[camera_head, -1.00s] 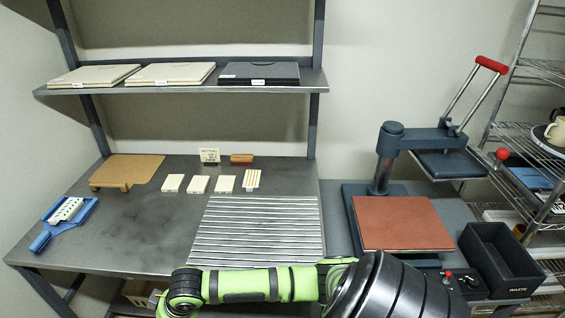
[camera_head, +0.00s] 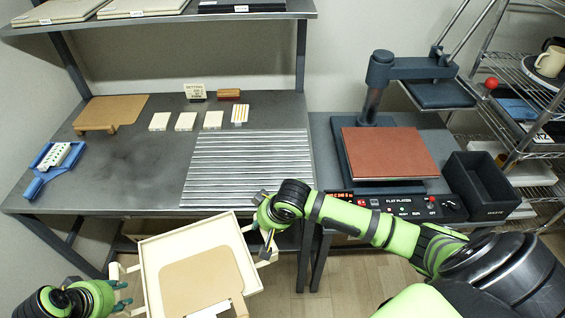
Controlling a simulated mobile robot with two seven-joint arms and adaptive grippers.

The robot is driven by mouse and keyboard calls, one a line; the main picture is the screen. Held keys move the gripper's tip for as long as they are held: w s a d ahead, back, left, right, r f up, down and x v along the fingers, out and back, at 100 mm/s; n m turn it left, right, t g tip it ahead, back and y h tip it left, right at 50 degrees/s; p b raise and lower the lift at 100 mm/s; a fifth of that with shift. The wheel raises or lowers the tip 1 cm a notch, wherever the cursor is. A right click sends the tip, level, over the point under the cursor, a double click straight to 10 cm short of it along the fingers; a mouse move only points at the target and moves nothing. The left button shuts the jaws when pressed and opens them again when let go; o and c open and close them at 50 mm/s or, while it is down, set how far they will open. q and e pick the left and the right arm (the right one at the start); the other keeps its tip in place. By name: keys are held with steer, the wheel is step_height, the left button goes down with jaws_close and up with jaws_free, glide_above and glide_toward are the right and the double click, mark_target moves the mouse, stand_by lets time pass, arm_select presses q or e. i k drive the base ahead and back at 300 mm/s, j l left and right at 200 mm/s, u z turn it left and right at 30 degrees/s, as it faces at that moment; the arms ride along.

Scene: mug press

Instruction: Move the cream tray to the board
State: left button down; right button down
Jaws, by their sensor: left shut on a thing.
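The cream tray (camera_head: 157,258) is in the lower left of the head view, in front of the table, with a tan panel (camera_head: 200,280) lying in it. My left gripper (camera_head: 122,291) is shut on the tray's left side. My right gripper (camera_head: 265,243) is at the tray's right side and appears closed on its handle; its fingertips are partly hidden. The tray's near edge is cut off by the picture. A tan board (camera_head: 112,110) lies at the back left of the table.
The steel table (camera_head: 110,165) holds a blue tool (camera_head: 48,168), several small cream blocks (camera_head: 186,121) and a ribbed metal mat (camera_head: 245,165). A press with a red-brown plate (camera_head: 390,153) and a black waste bin (camera_head: 480,185) stand right. The table's left middle is bare.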

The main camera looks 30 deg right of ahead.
mark_target(249, 167)
steer(key=j+z, duration=0.1)
steer(key=z, duration=0.6)
steer(key=i, duration=1)
steer(key=l+z, duration=0.05)
